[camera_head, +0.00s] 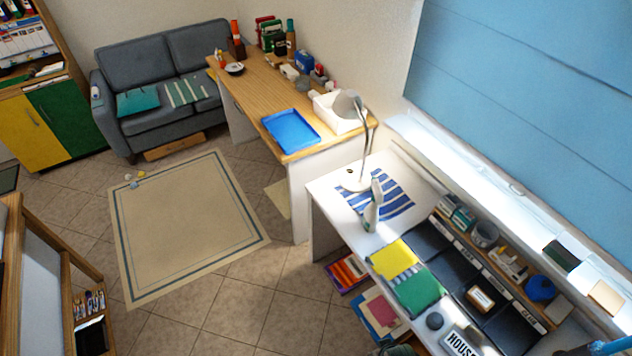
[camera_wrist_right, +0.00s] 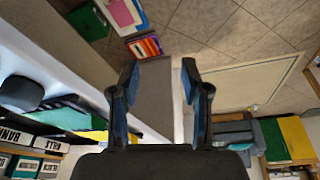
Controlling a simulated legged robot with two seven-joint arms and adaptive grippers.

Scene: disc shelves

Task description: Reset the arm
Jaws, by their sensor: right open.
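My right gripper (camera_wrist_right: 160,75) shows in the right wrist view, with its two dark, blue-lined fingers spread apart. The gap between them is empty. Behind the gap are the grey side of a desk and the tiled floor, seen upside down. In the head view a small blue and dark piece is cut off at the bottom right corner; I cannot tell whether it is part of my arm. My left gripper is not seen in either view.
A white desk (camera_head: 325,204) holds a lamp (camera_head: 349,108), a bottle (camera_head: 373,208), folders (camera_head: 417,291) and black trays. A wooden desk (camera_head: 331,146) with a blue tray (camera_head: 291,130) stands behind it. A sofa (camera_head: 164,107) is at the back. The rug (camera_head: 190,222) is mostly clear.

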